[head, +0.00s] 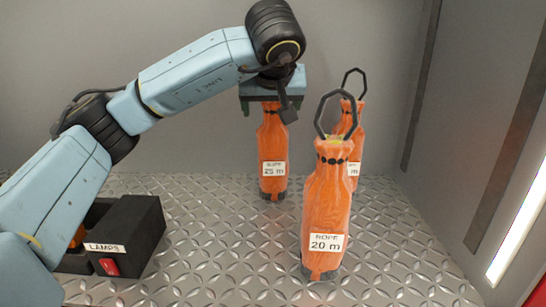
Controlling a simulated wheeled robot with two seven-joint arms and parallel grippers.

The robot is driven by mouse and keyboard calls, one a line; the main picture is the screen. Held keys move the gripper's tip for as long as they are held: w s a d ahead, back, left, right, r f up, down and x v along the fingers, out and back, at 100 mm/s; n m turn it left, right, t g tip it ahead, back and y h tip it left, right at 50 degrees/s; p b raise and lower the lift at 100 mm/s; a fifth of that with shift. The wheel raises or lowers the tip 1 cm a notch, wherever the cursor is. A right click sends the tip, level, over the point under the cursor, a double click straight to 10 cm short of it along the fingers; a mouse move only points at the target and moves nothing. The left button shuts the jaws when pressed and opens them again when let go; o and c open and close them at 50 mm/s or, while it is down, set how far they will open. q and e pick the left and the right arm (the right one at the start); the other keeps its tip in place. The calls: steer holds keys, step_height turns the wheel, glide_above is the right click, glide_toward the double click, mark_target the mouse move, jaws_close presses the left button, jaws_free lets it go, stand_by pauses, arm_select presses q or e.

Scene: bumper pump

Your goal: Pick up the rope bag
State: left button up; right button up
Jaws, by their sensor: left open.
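Three orange rope bags stand upright on a metal floor. The one marked 25 m (273,150) stands at the back centre. My left gripper (271,108) is open right over its top and hides its handle. I cannot tell whether the fingers touch it. The bag marked 20 m (326,210) stands nearer, to the right, with its dark loop handle up. The third bag (357,135) stands behind it and is partly hidden, with only part of its label showing. My right gripper is out of view.
A black box labelled LAMPS (128,235) with a red switch sits at the lower left, partly behind my left arm. Grey walls close the back and right sides. The patterned floor (220,260) between the box and the 20 m bag is clear.

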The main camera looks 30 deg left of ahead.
mark_target(273, 113)
arm_select(q)
steer(key=shift+w+f, duration=0.2)
steer(key=p+x, duration=0.2)
steer(key=x, duration=0.2)
steer(key=shift+w+f, duration=0.2)
steer(key=shift+w, duration=0.1)
steer(key=shift+w+f, duration=0.1)
steer(key=shift+f, duration=0.05)
jaws_close()
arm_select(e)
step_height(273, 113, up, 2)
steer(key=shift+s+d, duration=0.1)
